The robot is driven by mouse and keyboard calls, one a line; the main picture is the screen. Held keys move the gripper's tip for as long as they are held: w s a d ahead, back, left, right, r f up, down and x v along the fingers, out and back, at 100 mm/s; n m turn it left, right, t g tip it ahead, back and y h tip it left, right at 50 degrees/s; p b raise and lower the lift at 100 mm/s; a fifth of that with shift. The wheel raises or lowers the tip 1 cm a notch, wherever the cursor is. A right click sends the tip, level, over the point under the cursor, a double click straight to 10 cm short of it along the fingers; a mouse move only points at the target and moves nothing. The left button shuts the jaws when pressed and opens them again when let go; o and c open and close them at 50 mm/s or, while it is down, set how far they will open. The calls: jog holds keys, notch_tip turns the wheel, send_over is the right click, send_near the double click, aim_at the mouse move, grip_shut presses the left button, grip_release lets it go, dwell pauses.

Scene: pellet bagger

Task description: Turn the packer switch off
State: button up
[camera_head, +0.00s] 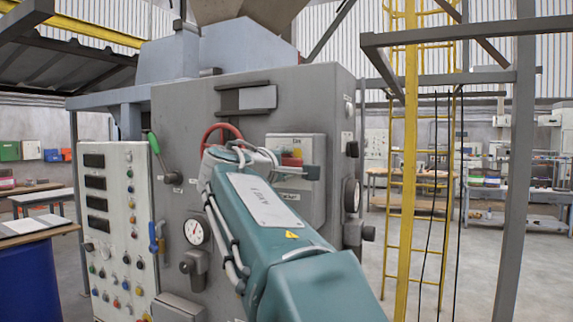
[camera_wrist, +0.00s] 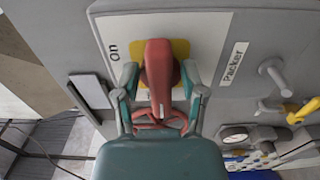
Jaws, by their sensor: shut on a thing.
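The packer switch has a red handle (camera_wrist: 158,70) on a yellow plate (camera_wrist: 181,48) in the wrist view. The word "on" stands left of the plate, and a "Packer" label (camera_wrist: 233,64) is to the right. My gripper (camera_wrist: 160,78) has one finger on each side of the red handle and is shut on it. In the head view the switch's light grey box (camera_head: 310,205) is on the machine front, with a bit of red and yellow (camera_head: 291,159) showing. My teal arm and wrist hide part of the box. I cannot tell the handle's exact setting.
A round gauge (camera_head: 196,230) and a panel of buttons (camera_head: 126,230) lie further left. A yellow post (camera_head: 408,150) and a grey post stand to the right. The floor beyond them has free room.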

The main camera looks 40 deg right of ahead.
jog(key=shift+w+f, duration=0.15)
jog(key=o, duration=0.8)
jog(key=shift+w, duration=0.1)
jog(key=shift+a, duration=0.15)
jog(key=v, duration=1.2)
jog(key=shift+f, duration=0.1)
